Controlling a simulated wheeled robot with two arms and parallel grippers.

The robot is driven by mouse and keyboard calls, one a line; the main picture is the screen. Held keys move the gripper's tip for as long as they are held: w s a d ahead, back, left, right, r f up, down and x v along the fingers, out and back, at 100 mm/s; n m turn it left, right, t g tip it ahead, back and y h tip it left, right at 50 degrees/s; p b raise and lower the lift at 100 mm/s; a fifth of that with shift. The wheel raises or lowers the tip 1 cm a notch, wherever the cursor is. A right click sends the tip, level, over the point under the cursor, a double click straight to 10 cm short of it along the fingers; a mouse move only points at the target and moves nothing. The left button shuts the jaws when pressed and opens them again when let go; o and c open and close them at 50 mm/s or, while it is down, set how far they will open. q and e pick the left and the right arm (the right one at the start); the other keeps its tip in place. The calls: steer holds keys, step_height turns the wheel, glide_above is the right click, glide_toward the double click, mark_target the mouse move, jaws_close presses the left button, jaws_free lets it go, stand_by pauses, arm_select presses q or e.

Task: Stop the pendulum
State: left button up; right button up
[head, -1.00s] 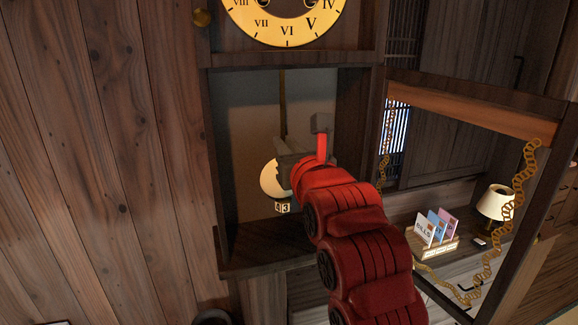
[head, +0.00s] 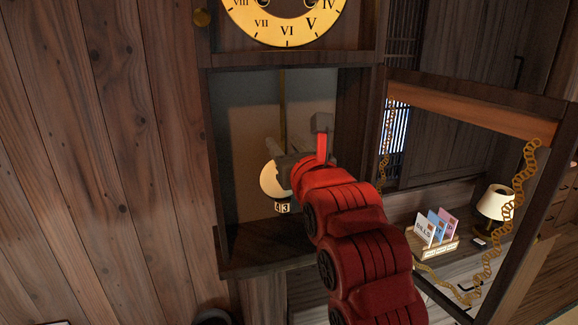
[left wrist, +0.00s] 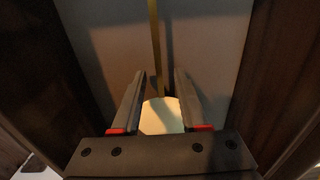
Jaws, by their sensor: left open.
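The pendulum hangs in the open lower case of a wall clock. Its thin brass rod (head: 282,105) and pale round bob (head: 271,180) show in the head view. My left gripper (head: 302,145), on a red arm, reaches into the case, overlapping the bob's right side in the picture. In the left wrist view, the two grey fingers (left wrist: 160,75) are apart, with the rod (left wrist: 155,40) and bob (left wrist: 162,115) appearing between them. I cannot tell whether a finger touches the pendulum. Part of the bob is hidden by the gripper. My right gripper is out of view.
The gold clock dial (head: 287,25) is above the case. The dark wooden case frame (head: 215,170) bounds the opening closely. A framed door (head: 480,105) stands open at right. Beyond it are a lamp (head: 496,203) and a letter holder (head: 433,247). A small number tag (head: 282,207) sits below the bob.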

arm_select(q)
steer(key=o, duration=0.4)
steer(key=shift+b+v, duration=0.8)
steer(key=shift+b, duration=0.05)
steer(key=b+v, duration=0.5)
steer(key=v, duration=0.2)
steer(key=shift+s, duration=0.2)
